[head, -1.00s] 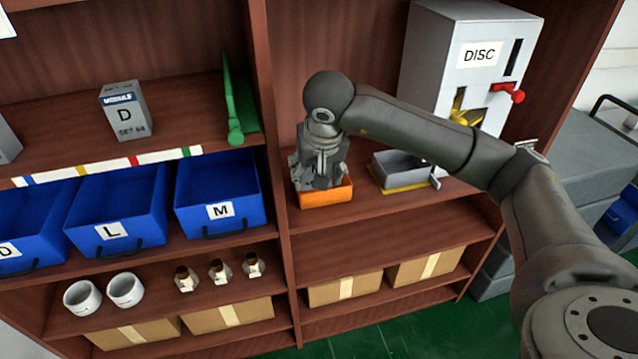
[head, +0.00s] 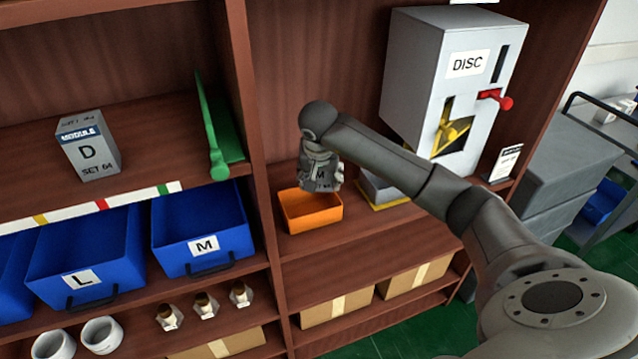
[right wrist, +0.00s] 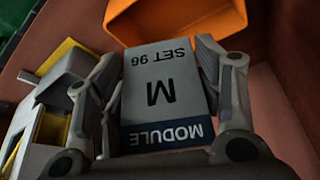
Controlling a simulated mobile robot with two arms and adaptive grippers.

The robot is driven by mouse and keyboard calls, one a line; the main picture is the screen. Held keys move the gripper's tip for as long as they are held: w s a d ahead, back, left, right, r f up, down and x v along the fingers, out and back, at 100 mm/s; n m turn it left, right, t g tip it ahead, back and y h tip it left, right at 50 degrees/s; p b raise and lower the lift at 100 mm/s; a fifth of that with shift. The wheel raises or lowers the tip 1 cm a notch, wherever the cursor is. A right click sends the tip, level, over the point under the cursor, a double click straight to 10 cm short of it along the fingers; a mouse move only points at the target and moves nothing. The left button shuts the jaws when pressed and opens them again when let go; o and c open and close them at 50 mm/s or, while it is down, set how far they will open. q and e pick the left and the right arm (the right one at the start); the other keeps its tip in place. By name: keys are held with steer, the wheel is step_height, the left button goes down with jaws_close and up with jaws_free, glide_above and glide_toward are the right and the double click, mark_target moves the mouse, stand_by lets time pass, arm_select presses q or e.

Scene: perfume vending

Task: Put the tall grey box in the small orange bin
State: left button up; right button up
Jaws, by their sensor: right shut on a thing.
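My right gripper (head: 322,182) is shut on a grey box (right wrist: 160,85) with a dark blue band, marked M, MODULE and SET 96. The fingers press its two sides in the right wrist view. In the head view the box and gripper are above the back right part of the small orange bin (head: 312,226), partly covering its rim. The bin looks empty in the part that shows. It also shows beyond the box in the right wrist view (right wrist: 205,22). My left gripper is not in view.
Blue bins (head: 205,228) sit left of the upright.

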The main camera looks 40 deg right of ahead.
mark_target(320, 188)
step_height(320, 188, down, 2)
steer(key=shift+f, duration=0.45)
steer(key=shift+f+b, duration=0.4)
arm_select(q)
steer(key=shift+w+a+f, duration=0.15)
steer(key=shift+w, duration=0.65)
arm_select(e)
steer(key=o, duration=1.2)
steer(key=shift+r+p, duration=0.55)
steer(key=shift+r, duration=0.05)
arm_select(q)
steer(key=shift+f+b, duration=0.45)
steer(key=shift+b, duration=0.5)
arm_select(e)
steer(key=shift+v, duration=6.05)
